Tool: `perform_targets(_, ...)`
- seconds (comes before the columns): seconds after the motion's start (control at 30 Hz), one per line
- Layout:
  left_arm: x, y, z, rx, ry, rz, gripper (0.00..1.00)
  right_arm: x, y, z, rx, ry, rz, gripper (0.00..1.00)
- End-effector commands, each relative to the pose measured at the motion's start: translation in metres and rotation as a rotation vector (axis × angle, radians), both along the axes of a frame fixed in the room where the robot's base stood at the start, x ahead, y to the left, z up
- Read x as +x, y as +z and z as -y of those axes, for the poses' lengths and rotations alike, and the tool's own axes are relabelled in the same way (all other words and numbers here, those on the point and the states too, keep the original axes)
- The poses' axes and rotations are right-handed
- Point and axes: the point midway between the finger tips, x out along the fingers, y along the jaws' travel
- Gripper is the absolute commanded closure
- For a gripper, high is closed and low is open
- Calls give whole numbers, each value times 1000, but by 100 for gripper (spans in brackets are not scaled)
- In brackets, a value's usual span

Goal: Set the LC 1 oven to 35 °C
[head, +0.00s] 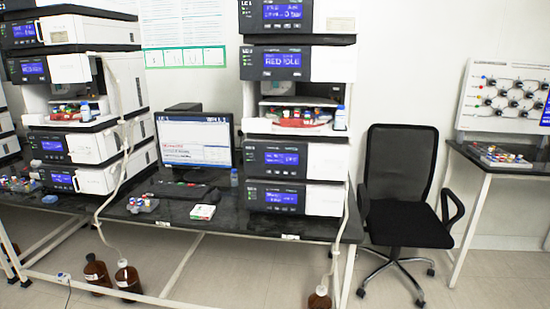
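A column stack stands right of the monitor on the dark bench. Its top module (290,15) carries a label that looks like "LC 1", but it is too blurred to be sure. Below it are a module with a blue display reading like "RED IDLE" (282,60), an open bay with coloured vials (297,116), and two lower modules (285,159) (283,197) with lit blue displays. I cannot tell which module is the oven, and no temperature is legible. A second, similar stack (75,68) stands at the left. Neither of my grippers is in view.
A monitor (194,140) and keyboard (178,189) sit between the stacks on the bench (180,212). A black office chair (398,190) stands right of the bench. Brown bottles (127,277) (319,299) stand on the floor below. A side table (500,165) is at the right.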

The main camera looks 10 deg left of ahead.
Motion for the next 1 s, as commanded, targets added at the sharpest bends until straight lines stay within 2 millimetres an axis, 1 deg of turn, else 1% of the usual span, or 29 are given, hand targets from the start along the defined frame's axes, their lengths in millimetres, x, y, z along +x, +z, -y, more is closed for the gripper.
perform_targets(0.07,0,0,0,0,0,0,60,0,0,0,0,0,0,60)
perform_targets(0.1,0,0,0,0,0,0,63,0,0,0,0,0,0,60)
perform_targets(0.27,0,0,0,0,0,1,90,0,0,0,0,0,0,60)
perform_targets(0.3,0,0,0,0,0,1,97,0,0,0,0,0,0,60)
perform_targets(0.33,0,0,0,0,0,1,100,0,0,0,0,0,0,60)
perform_targets(1.0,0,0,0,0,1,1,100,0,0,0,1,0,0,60)
